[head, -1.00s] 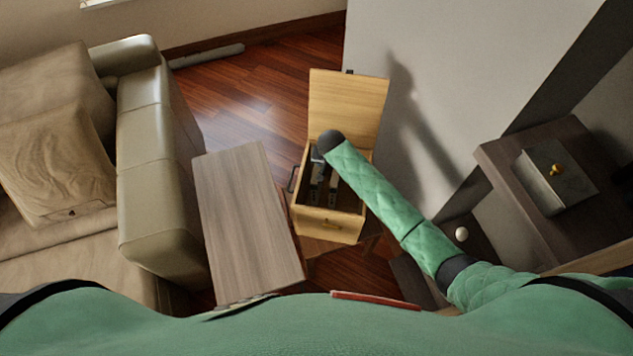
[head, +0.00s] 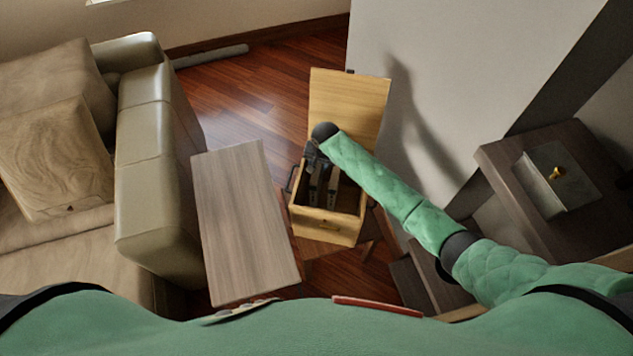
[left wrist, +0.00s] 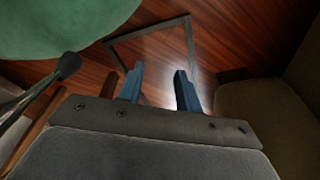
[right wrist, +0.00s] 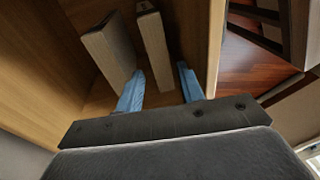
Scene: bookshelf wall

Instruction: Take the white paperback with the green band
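Two pale, upright books are inside: a left book (head: 315,190) and a right book (head: 333,188). In the right wrist view they are a book at left (right wrist: 108,50) and a thinner one (right wrist: 155,45). No green band can be made out on either. My right gripper (right wrist: 160,72) is open and empty, pointing into the chest, its blue fingertips close to the books' lower ends in that view. In the head view my arm partly hides it. My left gripper (left wrist: 160,75) is open and empty above the floor.
A wooden-topped table (head: 245,220) stands just left of the chest, with a beige sofa (head: 155,170) beyond it. A grey wall (head: 430,90) is right of the chest. A dark cabinet (head: 510,170) bearing a grey box (head: 552,185) stands further right.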

